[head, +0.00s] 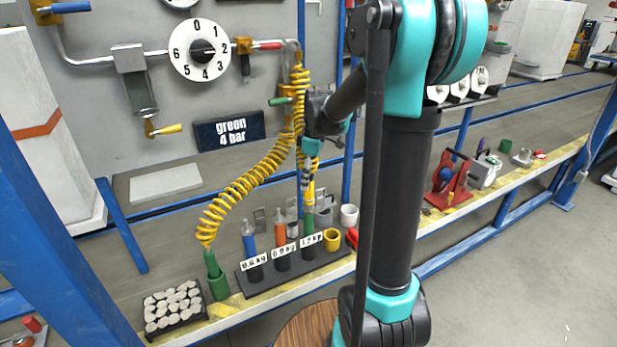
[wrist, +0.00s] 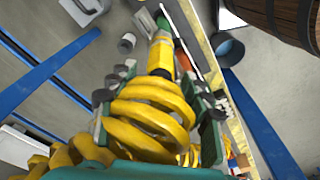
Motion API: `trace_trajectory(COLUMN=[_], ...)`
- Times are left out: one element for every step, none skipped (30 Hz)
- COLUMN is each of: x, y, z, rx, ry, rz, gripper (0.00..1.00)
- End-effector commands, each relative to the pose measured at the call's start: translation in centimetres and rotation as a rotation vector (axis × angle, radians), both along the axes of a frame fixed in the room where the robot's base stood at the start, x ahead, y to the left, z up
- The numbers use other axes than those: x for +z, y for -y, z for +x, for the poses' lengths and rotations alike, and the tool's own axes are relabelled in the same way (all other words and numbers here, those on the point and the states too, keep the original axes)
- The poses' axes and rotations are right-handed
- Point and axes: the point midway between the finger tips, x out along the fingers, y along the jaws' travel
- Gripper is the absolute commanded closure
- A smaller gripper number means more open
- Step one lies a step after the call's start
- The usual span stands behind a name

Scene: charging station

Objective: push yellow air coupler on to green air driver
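My gripper (head: 307,172) points down over the rack, around the upper end of the yellow air coupler (head: 311,190). In the wrist view the yellow coupler (wrist: 161,55), with its dark collar and coiled yellow hose (wrist: 150,118), lies between my two fingers (wrist: 150,88). The hose coils partly hide the fingers, so a firm grip is not clear. The green air driver (head: 308,222) stands upright in the rack slot marked 1.2 kg, below the coupler. Its green top (wrist: 164,24) lines up with the coupler's far end. I cannot tell whether the two touch.
Blue (head: 248,241) and orange (head: 281,235) drivers stand left of the green one in the black rack (head: 262,282). A yellow cup (head: 331,240) stands to the right.

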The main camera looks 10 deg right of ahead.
Motion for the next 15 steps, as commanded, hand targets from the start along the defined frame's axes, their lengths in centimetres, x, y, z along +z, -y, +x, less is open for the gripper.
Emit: trace_trajectory(x=[0.0,0.0,0.0,0.0,0.0,0.0,0.0,0.1,0.3,0.5,0.7,1.2,1.5,2.0,2.7], y=[0.0,0.0,0.0,0.0,0.0,0.0,0.0,0.0,0.0,0.1,0.1,0.1,0.2,0.2,0.3], z=[0.0,0.0,0.0,0.0,0.0,0.0,0.0,0.0,0.0,0.0,0.0,-0.1,-0.1,-0.1,-0.2], rx=[0.000,0.000,0.000,0.000,0.000,0.000,0.000,0.000,0.000,0.000,0.000,0.000,0.000,0.000,0.000], ry=[0.000,0.000,0.000,0.000,0.000,0.000,0.000,0.000,0.000,0.000,0.000,0.000,0.000,0.000,0.000], rz=[0.000,0.000,0.000,0.000,0.000,0.000,0.000,0.000,0.000,0.000,0.000,0.000,0.000,0.000,0.000], gripper=[0.50,0.50,0.50,0.50,0.50,0.50,0.50,0.50,0.50,0.50,0.50,0.50,0.50,0.50,0.50])
